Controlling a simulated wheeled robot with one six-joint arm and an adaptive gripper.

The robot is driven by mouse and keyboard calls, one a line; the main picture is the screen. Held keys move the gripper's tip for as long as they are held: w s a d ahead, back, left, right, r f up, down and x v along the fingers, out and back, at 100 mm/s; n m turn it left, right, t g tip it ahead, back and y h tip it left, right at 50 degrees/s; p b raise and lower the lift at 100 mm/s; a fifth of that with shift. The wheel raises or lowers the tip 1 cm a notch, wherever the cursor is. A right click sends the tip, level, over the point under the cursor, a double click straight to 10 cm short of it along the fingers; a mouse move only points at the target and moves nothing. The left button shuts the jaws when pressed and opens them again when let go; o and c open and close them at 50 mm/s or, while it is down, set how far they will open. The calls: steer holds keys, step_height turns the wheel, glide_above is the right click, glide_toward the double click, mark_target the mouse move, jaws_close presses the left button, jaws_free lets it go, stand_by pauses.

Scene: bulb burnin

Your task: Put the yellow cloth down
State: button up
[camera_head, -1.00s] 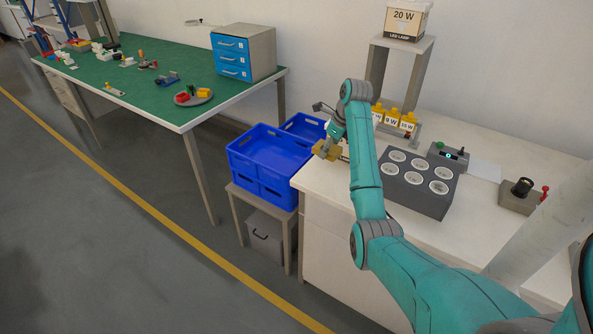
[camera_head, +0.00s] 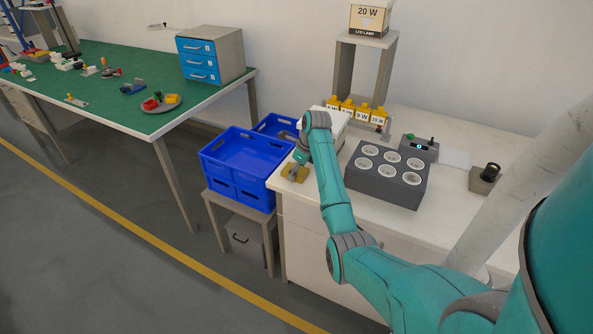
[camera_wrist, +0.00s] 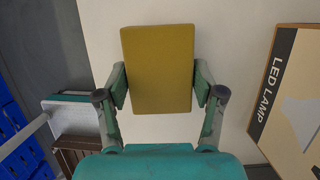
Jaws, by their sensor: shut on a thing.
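The yellow cloth (camera_head: 295,172) is a flat folded pad near the left end of the white bench (camera_head: 306,212). It fills the middle of the wrist view (camera_wrist: 158,65). My gripper (camera_head: 298,168) is shut on it, with one finger at each side edge in the wrist view (camera_wrist: 160,85). The cloth is low over the bench top; I cannot tell whether it touches. My arm hides part of the bench behind it.
A blue crate (camera_head: 236,187) stands just left of the bench. A lamp box (camera_wrist: 290,100) is right of the cloth in the wrist view. The grey socket block (camera_head: 387,191) sits farther right, with yellow wattage holders (camera_head: 362,112) behind it. The bench's front left is bare.

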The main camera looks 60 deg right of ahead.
steer(key=shift+f, duration=0.1)
steer(key=o, duration=1)
